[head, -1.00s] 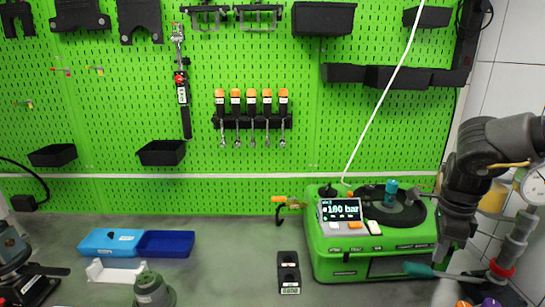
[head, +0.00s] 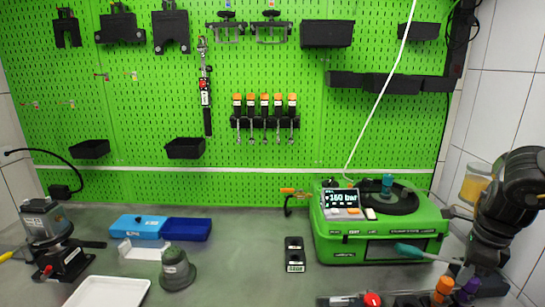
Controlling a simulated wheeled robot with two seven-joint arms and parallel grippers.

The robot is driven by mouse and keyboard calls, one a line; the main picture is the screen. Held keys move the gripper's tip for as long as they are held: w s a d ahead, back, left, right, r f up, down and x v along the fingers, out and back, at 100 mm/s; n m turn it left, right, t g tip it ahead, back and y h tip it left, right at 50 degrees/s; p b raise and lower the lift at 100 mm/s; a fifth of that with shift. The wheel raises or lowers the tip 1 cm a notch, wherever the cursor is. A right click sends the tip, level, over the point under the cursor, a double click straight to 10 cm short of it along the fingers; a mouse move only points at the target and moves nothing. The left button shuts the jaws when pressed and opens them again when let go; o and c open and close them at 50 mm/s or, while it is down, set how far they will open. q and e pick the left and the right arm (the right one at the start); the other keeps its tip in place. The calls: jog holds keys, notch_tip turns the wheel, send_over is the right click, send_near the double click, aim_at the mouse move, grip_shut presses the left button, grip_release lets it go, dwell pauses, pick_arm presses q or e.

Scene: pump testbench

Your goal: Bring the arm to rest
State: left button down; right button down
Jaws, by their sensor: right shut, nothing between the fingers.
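My right arm (head: 515,185) is black and comes in at the right edge, hanging down beside the green pump testbench (head: 335,242). My right gripper (head: 482,278) points down to the right of the testbench, near the front right of the bench. It is shut and empty; its fingertips are small and dark here, close to orange and purple handles. The testbench display (head: 341,199) reads about 160 bar. My left gripper is not in view.
A teal-handled tool (head: 412,252) is in front of the testbench. A black two-hole block (head: 295,254), a grey-green part (head: 177,270), blue bins (head: 160,227), a white tray (head: 108,292) and a grey pump unit (head: 52,240) stand on the grey bench.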

jog(key=s+d+f+m+t+y, duration=0.1)
jog(key=s+d+f+m+t, duration=0.25)
jog(key=f+m, duration=0.4)
jog(key=s+d+f+m+t, duration=0.3)
jog(key=s+f+m, duration=0.1)
jog(key=f+m, duration=0.4)
jog(key=s+a+f+m+h, duration=0.3)
jog(key=s+a+f+m, duration=0.85)
jog(key=m, duration=0.65)
jog(key=s+a+f+m+g+y, duration=0.1)
jog(key=s+a+m+g, duration=0.1)
jog(key=s+a+m, duration=0.4)
jog(key=s+a+f+m+g+y, duration=0.1)
jog(key=s+a+m+g, duration=0.1)
jog(key=a+m, duration=0.45)
notch_tip(320, 180, down, 27)
jog(key=s+n+g, duration=0.1)
jog(key=s+n, duration=0.1)
jog(key=s+d+f+g, duration=0.1)
jog(key=s+d+f, duration=0.1)
jog(key=s+f, duration=1.2)
jog(key=shift+s+n+h, duration=0.3)
jog(key=shift+s, duration=0.45)
